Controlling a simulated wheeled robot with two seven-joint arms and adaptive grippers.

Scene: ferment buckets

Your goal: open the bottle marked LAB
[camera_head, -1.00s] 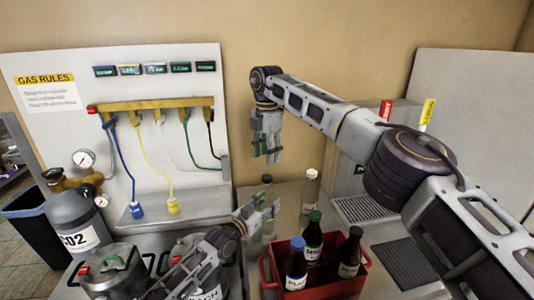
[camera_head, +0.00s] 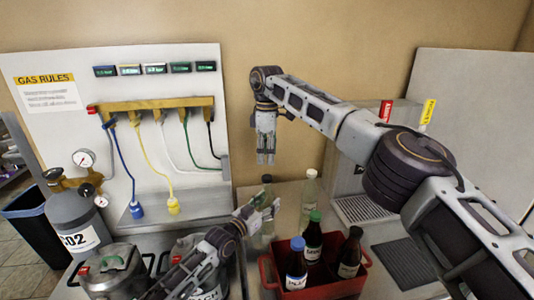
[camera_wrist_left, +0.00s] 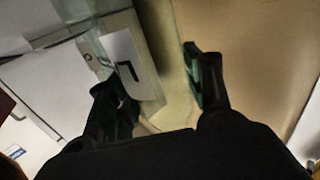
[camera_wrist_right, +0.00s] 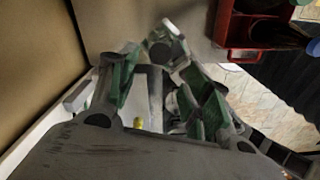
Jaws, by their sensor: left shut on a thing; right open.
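My left gripper (camera_head: 262,210) is the lower one and is shut on a greenish see-through bottle with a dark cap (camera_head: 267,179), standing behind the red crate. The fingers hide part of this bottle, and no LAB mark can be read on it. In the left wrist view the left gripper (camera_wrist_left: 160,88) has a gap between its fingers, with a white panel bearing a dark L shape (camera_wrist_left: 121,62) beside them; I cannot tell what it belongs to. My right gripper (camera_head: 265,158) is open and empty, pointing down above the dark cap. Its spread fingers also show in the right wrist view (camera_wrist_right: 160,95).
A red crate (camera_head: 322,291) holds bottles with blue, green and dark caps. A clear bottle with a pale cap (camera_head: 309,193) stands behind it. Metal vessels (camera_head: 113,272) are at front left. Hoses hang from a yellow rack (camera_head: 160,105). A grey cabinet (camera_head: 345,150) stands at right.

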